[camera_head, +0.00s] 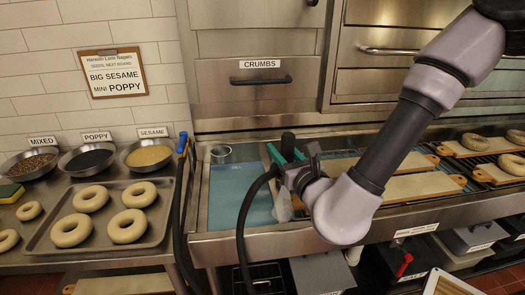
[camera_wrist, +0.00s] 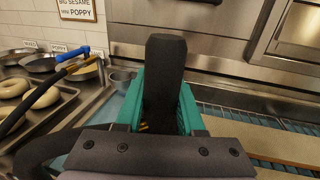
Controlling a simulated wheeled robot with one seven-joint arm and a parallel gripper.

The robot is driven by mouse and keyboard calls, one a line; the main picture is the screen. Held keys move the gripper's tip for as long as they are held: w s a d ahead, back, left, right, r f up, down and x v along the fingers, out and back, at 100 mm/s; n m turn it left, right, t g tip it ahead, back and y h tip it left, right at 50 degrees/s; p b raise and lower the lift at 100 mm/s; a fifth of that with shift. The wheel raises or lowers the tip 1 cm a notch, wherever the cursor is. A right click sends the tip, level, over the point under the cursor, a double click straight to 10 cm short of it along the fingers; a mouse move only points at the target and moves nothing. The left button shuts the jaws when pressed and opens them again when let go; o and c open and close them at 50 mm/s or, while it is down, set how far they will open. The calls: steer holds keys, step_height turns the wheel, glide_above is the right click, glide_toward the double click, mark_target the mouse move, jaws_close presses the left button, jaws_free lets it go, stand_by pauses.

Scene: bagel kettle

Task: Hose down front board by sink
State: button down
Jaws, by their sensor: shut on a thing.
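My gripper (camera_head: 287,160) has teal fingers and is over the right part of the blue-bottomed sink (camera_head: 228,190). In the wrist view my gripper (camera_wrist: 160,105) is shut on a black hose nozzle (camera_wrist: 165,70), which stands up between the fingers. The black hose (camera_head: 243,215) loops down from it at the left. The front board (camera_head: 420,187), long and pale with a brown end, lies just right of the sink, partly hidden by my arm. A pale translucent shape (camera_head: 283,205) hangs below the gripper; I cannot tell whether it is water.
A second board (camera_head: 408,162) lies behind the front one. Boards with bagels (camera_head: 474,142) are at the far right. A tray of bagels (camera_head: 165,228) and bowls of toppings (camera_head: 150,155) stand left. A metal cup (camera_head: 221,153) sits at the sink's back corner. A steel wall with drawers rises behind.

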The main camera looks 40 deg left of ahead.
steer(key=w+d, duration=1.6)
steer(key=w, duration=0.4)
steer(key=w+d, duration=1.5)
steer(key=w, duration=0.5)
steer(key=s+a, duration=1.2)
steer(key=s, duration=0.4)
steer(key=s+a, duration=1.3)
steer(key=s, duration=0.3)
steer(key=s+a, duration=1.2)
steer(key=s, duration=0.4)
steer(key=shift+s+a, duration=0.35)
steer(key=shift+a, duration=0.05)
